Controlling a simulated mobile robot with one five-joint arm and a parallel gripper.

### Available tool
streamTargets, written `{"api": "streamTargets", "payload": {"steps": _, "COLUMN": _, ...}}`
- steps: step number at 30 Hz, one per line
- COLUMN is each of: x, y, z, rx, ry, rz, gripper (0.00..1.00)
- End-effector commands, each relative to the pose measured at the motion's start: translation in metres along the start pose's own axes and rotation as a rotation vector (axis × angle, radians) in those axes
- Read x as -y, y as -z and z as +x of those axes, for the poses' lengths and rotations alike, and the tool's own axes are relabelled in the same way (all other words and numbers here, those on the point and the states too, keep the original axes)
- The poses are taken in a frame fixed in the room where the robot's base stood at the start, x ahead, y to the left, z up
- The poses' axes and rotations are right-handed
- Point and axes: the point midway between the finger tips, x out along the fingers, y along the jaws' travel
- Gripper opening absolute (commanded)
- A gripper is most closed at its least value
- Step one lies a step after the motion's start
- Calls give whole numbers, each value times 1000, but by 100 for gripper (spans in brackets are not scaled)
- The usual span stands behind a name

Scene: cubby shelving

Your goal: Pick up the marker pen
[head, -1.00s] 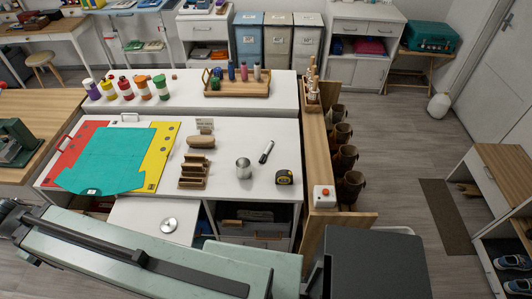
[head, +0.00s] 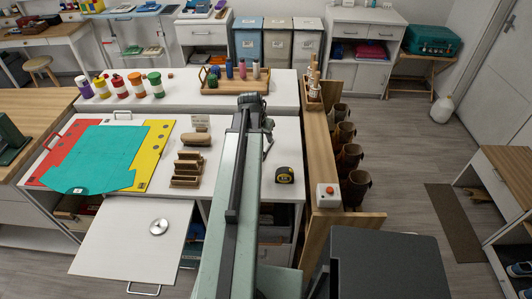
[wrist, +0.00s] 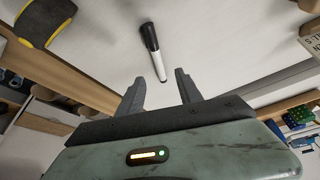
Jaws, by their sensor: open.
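The marker pen, white with a black cap end, lies on the white worktop (head: 212,207). In the wrist view the marker pen (wrist: 154,52) is just beyond my fingertips, roughly in line with the gap between them. My gripper (wrist: 160,78) is open, with nothing between its fingers. In the head view my arm reaches out over the worktop, and the gripper end (head: 256,108) is at the worktop's far side. My arm and gripper hide much of the marker's surroundings there.
A black and yellow tape measure (head: 285,174) lies right of my arm; it also shows in the wrist view (wrist: 44,20). A wooden stepped holder (head: 187,170) stands left. A wooden tray with bottles (head: 234,84) is behind. The metal cup is hidden.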

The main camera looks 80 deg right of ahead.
Motion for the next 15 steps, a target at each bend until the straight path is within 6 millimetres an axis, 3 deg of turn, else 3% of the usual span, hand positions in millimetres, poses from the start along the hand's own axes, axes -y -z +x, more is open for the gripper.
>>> {"api": "streamTargets", "payload": {"steps": 3, "x": -1, "y": 0, "z": 4, "rx": 0, "ry": 0, "rz": 2, "gripper": 42}}
{"api": "streamTargets", "payload": {"steps": 9, "x": 0, "y": -1, "z": 29, "rx": 0, "ry": 0, "rz": 0, "gripper": 42}}
{"api": "streamTargets", "payload": {"steps": 15, "x": -1, "y": 0, "z": 34, "rx": 1, "ry": 0, "rz": 0, "gripper": 42}}
